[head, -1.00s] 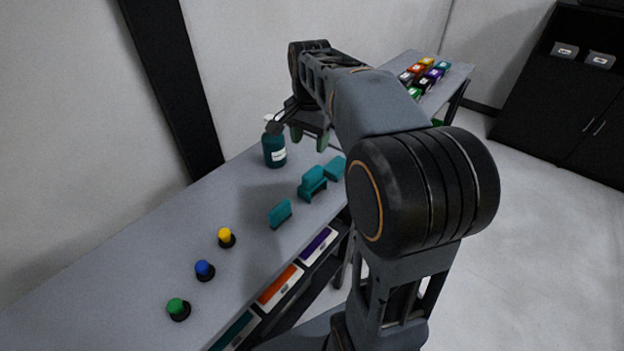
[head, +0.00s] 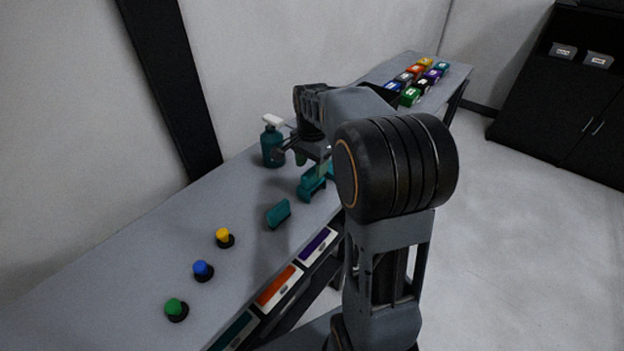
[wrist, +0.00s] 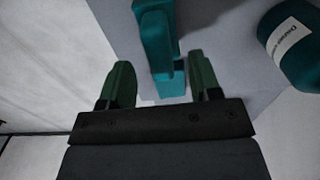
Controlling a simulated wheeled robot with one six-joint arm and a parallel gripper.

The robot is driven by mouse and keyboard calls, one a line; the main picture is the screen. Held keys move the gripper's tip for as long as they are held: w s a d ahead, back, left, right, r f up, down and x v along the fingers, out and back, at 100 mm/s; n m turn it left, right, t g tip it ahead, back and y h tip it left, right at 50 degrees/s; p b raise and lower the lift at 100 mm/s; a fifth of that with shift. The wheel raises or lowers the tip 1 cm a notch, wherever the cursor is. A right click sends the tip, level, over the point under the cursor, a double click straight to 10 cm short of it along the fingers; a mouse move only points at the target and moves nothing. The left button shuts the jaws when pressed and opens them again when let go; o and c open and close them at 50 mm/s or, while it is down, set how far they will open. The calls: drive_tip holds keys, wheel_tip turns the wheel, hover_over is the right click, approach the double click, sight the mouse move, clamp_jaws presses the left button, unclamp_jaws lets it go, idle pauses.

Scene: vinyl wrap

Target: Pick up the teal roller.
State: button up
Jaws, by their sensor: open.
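Several teal tools lie in a row on the grey table. One two-part teal piece (head: 312,188) is mid-row, below my gripper (head: 311,163) in the head view; a flat teal piece (head: 278,214) lies nearer the front. I cannot tell for sure which is the roller. In the wrist view, my gripper (wrist: 160,83) is open and empty, with green fingertips apart. A teal block (wrist: 172,86) shows between the fingers, and a taller teal piece (wrist: 153,35) stands just past them. Most of the far end of the row is hidden by my arm in the head view.
A teal spray bottle (head: 272,147) stands left of my gripper; it also shows in the wrist view (wrist: 290,48). Yellow (head: 225,237), blue (head: 203,270) and green (head: 176,308) knobs stand nearer. Coloured boxes (head: 418,82) fill the far end.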

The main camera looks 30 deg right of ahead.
sight(311, 170)
drive_tip(key=shift+f, duration=1.75)
drive_tip(key=c, duration=1.1)
drive_tip(key=shift+o, duration=0.2)
drive_tip(key=shift+r, duration=0.1)
